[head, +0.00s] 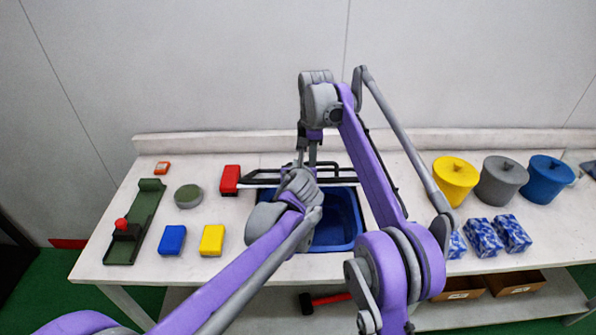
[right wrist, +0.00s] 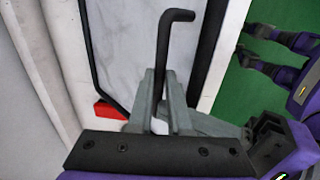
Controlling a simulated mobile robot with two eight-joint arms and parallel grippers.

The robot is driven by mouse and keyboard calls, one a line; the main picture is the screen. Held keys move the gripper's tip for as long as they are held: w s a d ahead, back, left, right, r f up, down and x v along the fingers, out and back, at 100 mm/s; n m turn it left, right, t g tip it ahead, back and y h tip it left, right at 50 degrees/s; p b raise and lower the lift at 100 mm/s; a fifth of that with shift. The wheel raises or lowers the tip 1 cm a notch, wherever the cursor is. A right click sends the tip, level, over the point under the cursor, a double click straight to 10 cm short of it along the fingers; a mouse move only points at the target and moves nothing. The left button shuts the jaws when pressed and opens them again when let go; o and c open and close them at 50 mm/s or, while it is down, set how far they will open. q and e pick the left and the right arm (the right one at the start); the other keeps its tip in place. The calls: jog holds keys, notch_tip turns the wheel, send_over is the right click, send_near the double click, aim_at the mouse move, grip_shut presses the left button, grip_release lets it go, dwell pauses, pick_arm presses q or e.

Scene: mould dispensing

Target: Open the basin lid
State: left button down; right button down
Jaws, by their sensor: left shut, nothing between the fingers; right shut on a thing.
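The blue basin (head: 345,230) is sunk in the white counter, and its inside shows in front of a dark-framed lid (head: 338,180). The lid's black bars span the rear of the basin; its exact tilt is hard to tell. My right gripper (head: 311,160) reaches down to the lid from above. In the right wrist view, my right gripper (right wrist: 159,98) is shut on a black bent rod, the lid handle (right wrist: 162,50). My left gripper (head: 303,182) is over the basin in front of the lid, shut and empty, its fingertips mostly hidden by its wrist.
A red block (head: 230,180) lies at the lid's left end. Blue (head: 172,240) and yellow (head: 212,240) blocks, a green disc (head: 188,196) and a green tray (head: 150,215) lie further left. Yellow, grey and blue lidded pots (head: 503,182) stand right, behind blue patterned packs (head: 483,237).

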pick_arm(q)
jog(key=shift+f, duration=0.1)
pick_arm(e)
jog(key=c, duration=0.8)
grip_release()
jog(key=shift+w+f, duration=0.2)
jog(key=shift+c, duration=0.2)
jog(key=shift+s+r, duration=0.1)
